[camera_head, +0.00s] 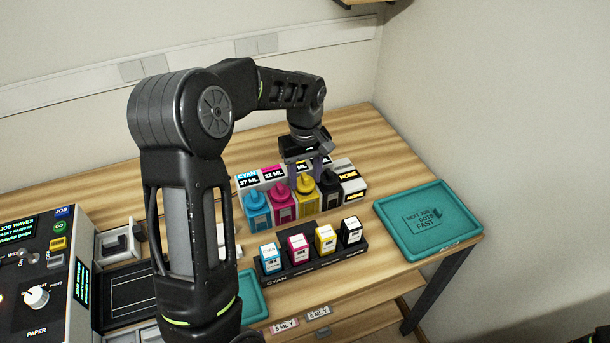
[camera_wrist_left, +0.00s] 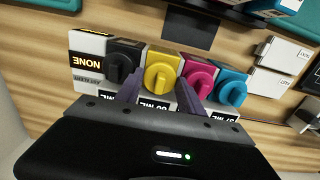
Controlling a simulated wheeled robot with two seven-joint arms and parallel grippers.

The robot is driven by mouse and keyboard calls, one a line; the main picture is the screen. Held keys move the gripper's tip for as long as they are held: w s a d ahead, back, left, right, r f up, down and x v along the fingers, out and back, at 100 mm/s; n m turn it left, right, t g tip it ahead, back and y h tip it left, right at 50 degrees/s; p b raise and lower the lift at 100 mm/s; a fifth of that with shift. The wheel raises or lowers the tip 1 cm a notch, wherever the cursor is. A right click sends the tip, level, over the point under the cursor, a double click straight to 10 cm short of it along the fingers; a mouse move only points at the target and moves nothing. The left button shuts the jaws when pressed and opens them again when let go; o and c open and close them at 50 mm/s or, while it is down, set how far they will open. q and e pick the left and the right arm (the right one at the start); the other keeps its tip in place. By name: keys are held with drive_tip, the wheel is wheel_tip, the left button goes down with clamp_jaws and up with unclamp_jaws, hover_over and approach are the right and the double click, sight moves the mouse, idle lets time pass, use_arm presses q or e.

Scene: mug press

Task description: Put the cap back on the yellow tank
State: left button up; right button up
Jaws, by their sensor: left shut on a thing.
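The yellow tank (camera_head: 307,204) stands upright in the row of tanks, between the magenta tank (camera_head: 281,207) and the black tank (camera_head: 330,195). The yellow cap (camera_head: 307,184) is at the top of this tank; it also shows in the left wrist view (camera_wrist_left: 161,72). I cannot tell if it is fully seated. My left gripper (camera_head: 306,163) reaches in from above and behind. Its two fingers (camera_wrist_left: 160,92) stand on either side of the yellow cap, shut on it, and hide parts of the neighbouring tanks.
The cyan tank (camera_head: 257,212) ends the row at the left. A black rack (camera_head: 318,262) with several small cartridges stands in front. A teal tray (camera_head: 452,237) lies at the right. A control panel machine (camera_head: 40,270) is at the left. Bare wood lies behind the tanks.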

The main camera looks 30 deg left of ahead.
idle(0.3)
use_arm(q)
drive_tip(key=o, duration=1.4)
drive_tip(key=shift+o, duration=0.2)
drive_tip(key=o, duration=0.4)
drive_tip(key=shift+f, duration=0.1)
drive_tip(key=shift+s, duration=0.1)
drive_tip(key=shift+r+p, duration=2.55)
drive_tip(key=shift+r, duration=1.05)
drive_tip(key=shift+c, duration=0.3)
